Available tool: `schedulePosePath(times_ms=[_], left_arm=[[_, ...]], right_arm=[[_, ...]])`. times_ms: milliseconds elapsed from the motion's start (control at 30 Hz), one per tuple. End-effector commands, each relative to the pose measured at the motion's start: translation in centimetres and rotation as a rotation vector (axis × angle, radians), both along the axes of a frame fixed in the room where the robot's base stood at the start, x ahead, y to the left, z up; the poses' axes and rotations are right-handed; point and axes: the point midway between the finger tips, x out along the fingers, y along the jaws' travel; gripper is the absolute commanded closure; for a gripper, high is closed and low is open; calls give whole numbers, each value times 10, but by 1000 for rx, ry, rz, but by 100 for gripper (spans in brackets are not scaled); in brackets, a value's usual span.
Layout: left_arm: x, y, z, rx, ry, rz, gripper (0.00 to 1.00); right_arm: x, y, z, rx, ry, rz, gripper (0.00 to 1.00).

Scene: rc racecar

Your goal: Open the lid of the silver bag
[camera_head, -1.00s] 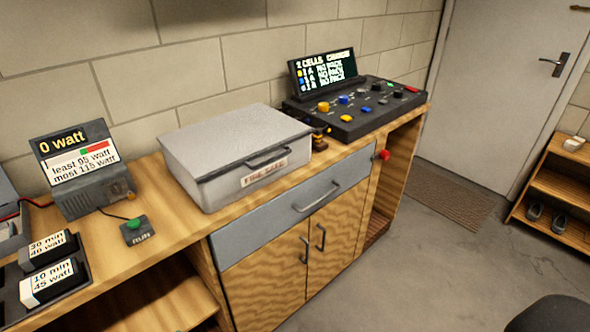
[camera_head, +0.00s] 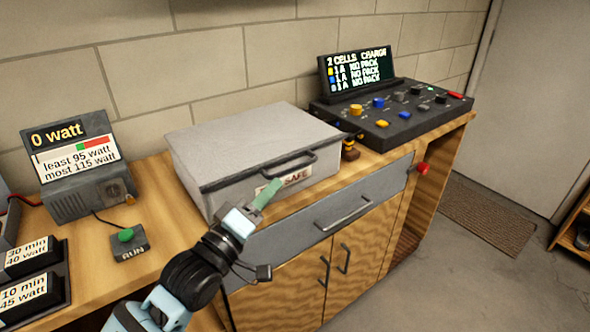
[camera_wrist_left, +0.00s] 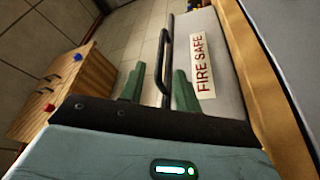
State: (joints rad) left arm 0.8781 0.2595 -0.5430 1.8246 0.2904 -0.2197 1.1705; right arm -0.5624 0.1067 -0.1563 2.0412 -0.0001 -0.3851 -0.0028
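The silver bag (camera_head: 255,135) is a closed grey box on the wooden cabinet, with a dark handle (camera_head: 282,163) on its lid's front edge. A FIRE SAFE label is below the handle. My left gripper (camera_head: 268,190) is in front of the bag, its green fingers partly covering the label, just below the handle. In the left wrist view, the two fingers (camera_wrist_left: 157,88) are apart, and the handle (camera_wrist_left: 165,62) shows between them. I cannot tell whether the fingers touch it. The label (camera_wrist_left: 201,62) is right of the fingers there. My right gripper is not in view.
A charger console (camera_head: 400,115) with knobs stands right of the bag. A watt meter (camera_head: 85,185) and a RUN button box (camera_head: 129,243) stand to the left. A closed drawer (camera_head: 330,210) with a protruding handle is below the bag. The wall is close behind.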

Motion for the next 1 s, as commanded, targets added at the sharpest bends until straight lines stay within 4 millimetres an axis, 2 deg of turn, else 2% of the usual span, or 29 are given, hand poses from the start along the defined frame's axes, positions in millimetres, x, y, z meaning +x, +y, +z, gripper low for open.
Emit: schedulePosePath(times_ms=[500, 900, 933, 1000], left_arm=[[53, -37, 15, 1, -2, 1, 67], [59, -42, 17, 0, -3, 0, 67], [59, -42, 17, 1, -2, 1, 69], [59, -41, 17, 1, -2, 1, 78]], right_arm=[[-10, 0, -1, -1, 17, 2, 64], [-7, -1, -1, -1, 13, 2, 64], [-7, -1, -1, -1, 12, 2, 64], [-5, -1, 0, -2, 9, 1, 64]])
